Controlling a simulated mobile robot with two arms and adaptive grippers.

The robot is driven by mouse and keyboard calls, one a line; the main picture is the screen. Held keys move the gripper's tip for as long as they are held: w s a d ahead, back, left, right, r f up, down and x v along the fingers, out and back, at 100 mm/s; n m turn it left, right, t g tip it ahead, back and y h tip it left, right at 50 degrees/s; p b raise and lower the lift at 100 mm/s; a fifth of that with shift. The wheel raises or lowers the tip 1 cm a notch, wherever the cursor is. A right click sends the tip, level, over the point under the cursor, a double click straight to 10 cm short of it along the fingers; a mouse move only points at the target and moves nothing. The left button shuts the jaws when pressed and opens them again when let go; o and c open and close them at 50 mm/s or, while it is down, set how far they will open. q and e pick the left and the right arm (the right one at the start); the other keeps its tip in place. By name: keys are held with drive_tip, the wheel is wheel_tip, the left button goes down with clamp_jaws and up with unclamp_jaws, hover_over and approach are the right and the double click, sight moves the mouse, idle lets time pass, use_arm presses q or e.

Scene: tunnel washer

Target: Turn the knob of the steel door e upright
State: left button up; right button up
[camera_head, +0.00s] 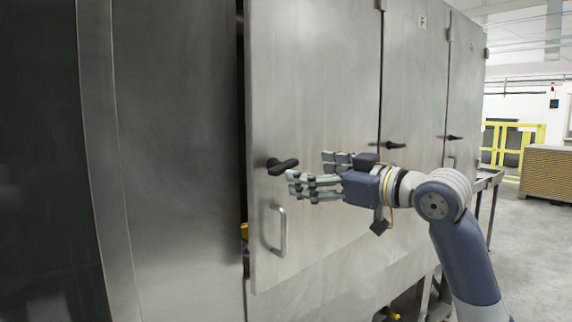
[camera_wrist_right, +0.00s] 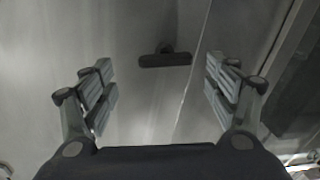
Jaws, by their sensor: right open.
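The steel door e (camera_head: 315,75) is the nearest panel in the head view; its own letter is not visible. Its black knob (camera_head: 283,166) lies roughly level, not upright. In the right wrist view the knob (camera_wrist_right: 165,60) is a dark bar lying crosswise ahead, between the open fingers in the picture. My right gripper (camera_head: 307,172) is open and empty, just right of the knob, its fingers pointing left. It also shows in the right wrist view (camera_wrist_right: 160,82). I cannot tell whether a finger touches the knob. My left gripper is out of view.
A bar handle (camera_head: 282,230) sits below the knob. A dark gap with something yellow (camera_head: 244,231) runs along the door's left edge. A door marked F (camera_head: 410,80) stands to the right, with its own black knob (camera_head: 396,145). Floor at right is open before a brown stack (camera_head: 545,172).

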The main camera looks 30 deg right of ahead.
sight(289, 167)
drive_tip(key=x, duration=0.2)
drive_tip(key=p+x, duration=0.1)
drive_tip(key=x, duration=0.1)
drive_tip(key=a+p+x, duration=0.1)
drive_tip(key=x, duration=0.1)
drive_tip(key=shift+s+r, duration=0.15)
drive_tip(key=shift+r, duration=0.2)
drive_tip(key=shift+w+d+f+p, duration=0.1)
drive_tip(key=shift+w+f+p, duration=0.2)
drive_tip(key=shift+w, duration=0.4)
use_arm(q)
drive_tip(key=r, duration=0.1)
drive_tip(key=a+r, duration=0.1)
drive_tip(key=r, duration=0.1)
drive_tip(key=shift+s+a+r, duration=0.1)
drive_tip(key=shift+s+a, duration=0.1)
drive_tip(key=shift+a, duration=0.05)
use_arm(e)
drive_tip(key=shift+s+r, duration=0.1)
drive_tip(key=shift+c, duration=1.3)
drive_tip(key=c, duration=0.8)
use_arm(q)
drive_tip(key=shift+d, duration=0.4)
